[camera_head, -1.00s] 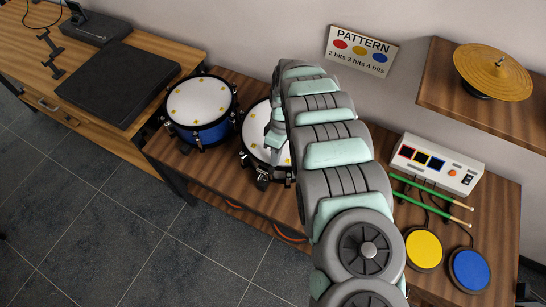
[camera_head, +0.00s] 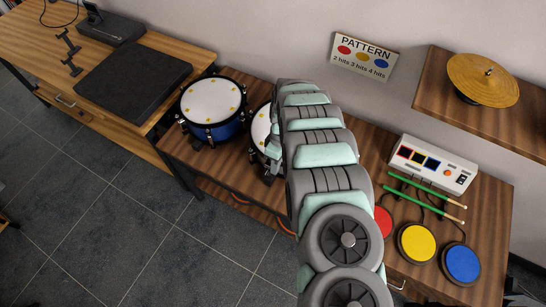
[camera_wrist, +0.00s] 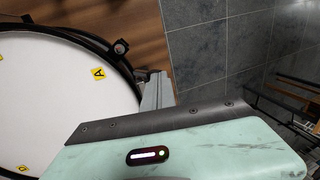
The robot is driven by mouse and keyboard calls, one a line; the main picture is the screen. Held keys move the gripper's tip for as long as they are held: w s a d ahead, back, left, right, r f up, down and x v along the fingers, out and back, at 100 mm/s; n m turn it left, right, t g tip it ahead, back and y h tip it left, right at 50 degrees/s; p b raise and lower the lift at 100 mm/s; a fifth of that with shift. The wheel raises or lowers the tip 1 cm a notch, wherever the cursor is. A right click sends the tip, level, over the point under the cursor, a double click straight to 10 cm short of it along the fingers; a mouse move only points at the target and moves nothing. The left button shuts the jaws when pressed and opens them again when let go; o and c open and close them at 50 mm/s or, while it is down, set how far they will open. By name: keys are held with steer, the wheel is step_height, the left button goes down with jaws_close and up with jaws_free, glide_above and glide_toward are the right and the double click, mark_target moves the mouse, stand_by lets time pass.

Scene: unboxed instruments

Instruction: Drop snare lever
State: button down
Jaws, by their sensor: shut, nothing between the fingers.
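A drum (camera_head: 260,127) with a white head stands on the wooden table, partly hidden behind my arm. In the wrist view a white drum head (camera_wrist: 50,100) with a black rim and yellow letter marks fills the left side. My gripper (camera_wrist: 156,90) shows only as a grey piece at the drum's outer right edge, past a black rim fitting (camera_wrist: 120,47). It is shut and holds nothing. I cannot tell whether it touches the drum. I cannot make out the snare lever; the drum's side there is hidden by my gripper and wrist housing.
A blue drum (camera_head: 212,107) stands to the left. Red (camera_head: 382,222), yellow (camera_head: 417,243) and blue (camera_head: 462,263) pads, green drumsticks (camera_head: 425,195) and a white control box (camera_head: 432,165) lie to the right. A cymbal (camera_head: 485,80) sits on a raised shelf. Open tiled floor lies in front.

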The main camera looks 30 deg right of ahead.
steer(key=s+a+f+p, duration=0.2)
steer(key=a+f+p, duration=0.1)
steer(key=a, duration=0.1)
steer(key=shift+s+a+p, duration=0.25)
steer(key=shift+p, duration=0.15)
steer(key=shift+f, duration=0.1)
stand_by(1.2)
step_height(320, 180, up, 12)
steer(key=s+a+p, duration=0.1)
steer(key=p, duration=0.5)
steer(key=shift+a, duration=0.3)
stand_by(0.6)
